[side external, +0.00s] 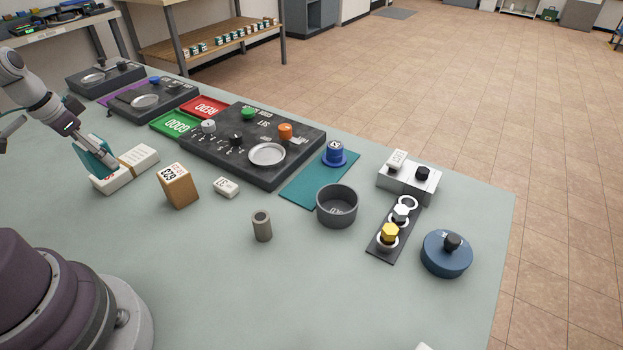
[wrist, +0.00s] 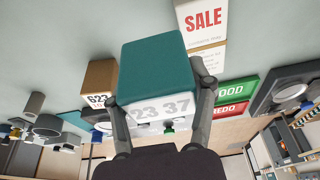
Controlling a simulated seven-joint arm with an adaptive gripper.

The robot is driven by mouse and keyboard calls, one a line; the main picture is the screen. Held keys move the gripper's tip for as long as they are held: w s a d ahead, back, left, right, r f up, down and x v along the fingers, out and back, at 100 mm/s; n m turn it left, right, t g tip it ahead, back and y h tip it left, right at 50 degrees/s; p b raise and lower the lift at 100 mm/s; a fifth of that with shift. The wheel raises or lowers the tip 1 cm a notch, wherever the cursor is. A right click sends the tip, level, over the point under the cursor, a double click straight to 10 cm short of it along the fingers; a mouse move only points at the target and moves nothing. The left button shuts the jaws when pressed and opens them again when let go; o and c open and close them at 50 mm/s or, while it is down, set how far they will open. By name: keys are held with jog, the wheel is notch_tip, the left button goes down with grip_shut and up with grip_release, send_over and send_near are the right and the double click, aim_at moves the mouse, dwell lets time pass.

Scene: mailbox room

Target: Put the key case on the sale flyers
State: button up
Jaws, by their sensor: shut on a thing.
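The key case is a block with a teal face and a white side with grey digits. In the wrist view the key case (wrist: 153,62) sits between the two fingers of my gripper (wrist: 158,88), which is shut on it. In the side view the teal key case (side external: 90,157) shows under my gripper (side external: 105,161), at the left end of the sale flyers (side external: 142,156). The flyers are a low white stack with a tan band. They also show in the wrist view (wrist: 203,22), with red SALE lettering. I cannot tell whether case and flyers touch.
A tan box marked 623 (side external: 178,187) and a small white block (side external: 226,187) stand right of the flyers. Green (side external: 175,123) and red (side external: 205,107) trays and a dark control panel (side external: 225,150) lie behind. The table's near middle is clear.

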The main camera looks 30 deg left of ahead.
send_over(130, 159)
jog(key=s, duration=0.1)
jog(key=shift+f, duration=2.1)
jog(key=shift+f, duration=0.15)
jog(key=o, duration=1.2)
